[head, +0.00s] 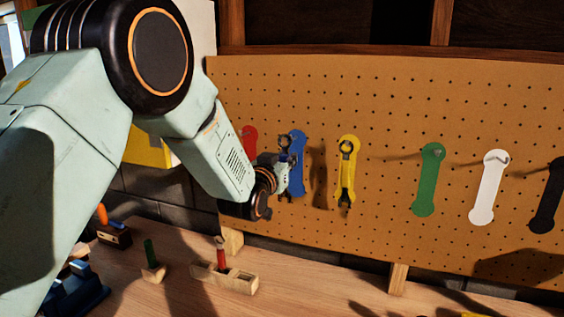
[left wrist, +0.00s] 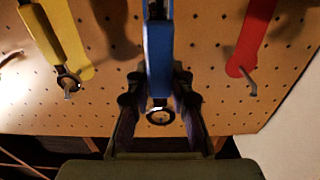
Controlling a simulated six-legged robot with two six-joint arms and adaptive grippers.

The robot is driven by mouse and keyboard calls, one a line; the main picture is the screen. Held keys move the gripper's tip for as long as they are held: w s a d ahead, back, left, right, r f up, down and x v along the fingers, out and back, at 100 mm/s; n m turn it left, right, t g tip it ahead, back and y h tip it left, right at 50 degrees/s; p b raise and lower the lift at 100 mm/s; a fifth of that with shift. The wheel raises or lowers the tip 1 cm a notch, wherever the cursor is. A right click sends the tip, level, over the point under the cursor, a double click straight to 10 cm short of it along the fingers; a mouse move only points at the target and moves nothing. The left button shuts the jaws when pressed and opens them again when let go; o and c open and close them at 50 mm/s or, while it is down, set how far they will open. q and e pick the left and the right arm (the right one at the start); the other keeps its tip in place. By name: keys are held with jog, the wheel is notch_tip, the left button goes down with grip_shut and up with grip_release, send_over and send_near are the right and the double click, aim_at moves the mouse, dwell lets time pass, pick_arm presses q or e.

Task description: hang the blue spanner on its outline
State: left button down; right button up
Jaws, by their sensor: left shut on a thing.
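The blue spanner (left wrist: 159,60) is between the fingers of my left gripper (left wrist: 160,108) in the left wrist view, its dark ring end (left wrist: 160,117) showing past the blue handle. In the head view my left gripper (head: 279,176) is shut on it at the pegboard (head: 390,110). The spanner's ring end (head: 284,141) is up and its other end down. The blue outline (head: 299,160) shows just right of and behind the spanner, partly covered. I cannot tell whether the ring is around a hook or touches the board. My right gripper is not in view.
A yellow spanner (head: 347,170) hangs on the yellow outline. The red (head: 250,137), green (head: 428,180), white (head: 489,187) and black (head: 548,195) outlines stand beside. The wooden bench (head: 330,296) below bears a block with a red-handled tool (head: 221,256) and other small tools.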

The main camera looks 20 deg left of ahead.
pick_arm(q)
jog(key=shift+w+d+f, duration=0.1)
jog(key=shift+w+d, duration=0.05)
jog(key=shift+w, duration=1.05)
jog(key=shift+w+d+f, duration=0.1)
jog(key=shift+w, duration=1.05)
jog(key=shift+w+f+b, duration=0.6)
jog(key=shift+b, duration=0.35)
